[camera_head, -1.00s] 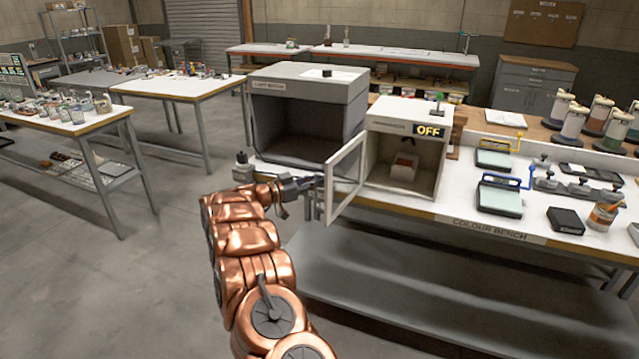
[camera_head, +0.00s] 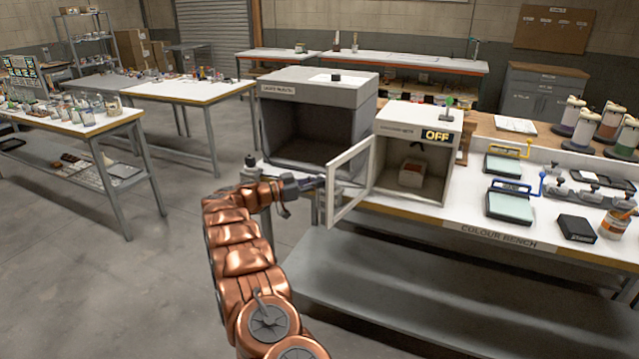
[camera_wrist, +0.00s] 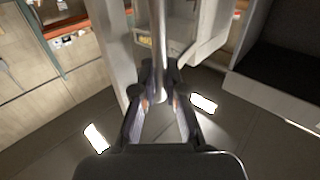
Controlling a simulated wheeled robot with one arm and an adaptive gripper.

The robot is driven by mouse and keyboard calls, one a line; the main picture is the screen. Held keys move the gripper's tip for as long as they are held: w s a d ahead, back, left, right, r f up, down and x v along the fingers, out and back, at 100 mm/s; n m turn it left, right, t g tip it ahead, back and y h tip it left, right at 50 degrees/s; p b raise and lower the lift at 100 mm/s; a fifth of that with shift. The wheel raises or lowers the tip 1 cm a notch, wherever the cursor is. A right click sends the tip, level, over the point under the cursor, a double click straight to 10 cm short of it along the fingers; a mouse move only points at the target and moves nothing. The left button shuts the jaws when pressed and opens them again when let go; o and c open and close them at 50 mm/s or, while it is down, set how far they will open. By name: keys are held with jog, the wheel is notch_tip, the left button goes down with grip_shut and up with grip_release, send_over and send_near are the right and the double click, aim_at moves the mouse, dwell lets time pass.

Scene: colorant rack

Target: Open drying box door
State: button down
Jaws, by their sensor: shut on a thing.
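The drying box (camera_head: 408,116) is a small white box with a lit OFF sign on the colour bench. Its framed door (camera_head: 346,187) hangs on the left side and stands well open, swung out over the bench's front edge. A small pale block (camera_head: 411,174) is inside the box. My gripper (camera_head: 318,183) is at the door's free edge. In the wrist view my gripper (camera_wrist: 160,98) is shut on a round grey handle bar (camera_wrist: 158,45) that runs between its fingers. The handle is hidden behind the gripper in the head view.
A larger grey light booth (camera_head: 316,82) stands left of the drying box, behind the door. Scales, bottles and a black box (camera_head: 576,228) are on the bench to the right. The floor (camera_head: 175,285) left of my arm is clear.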

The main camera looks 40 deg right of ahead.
jog(key=shift+r, duration=0.15)
jog(key=c, duration=1.2)
grip_release()
jog(key=v, duration=1.2)
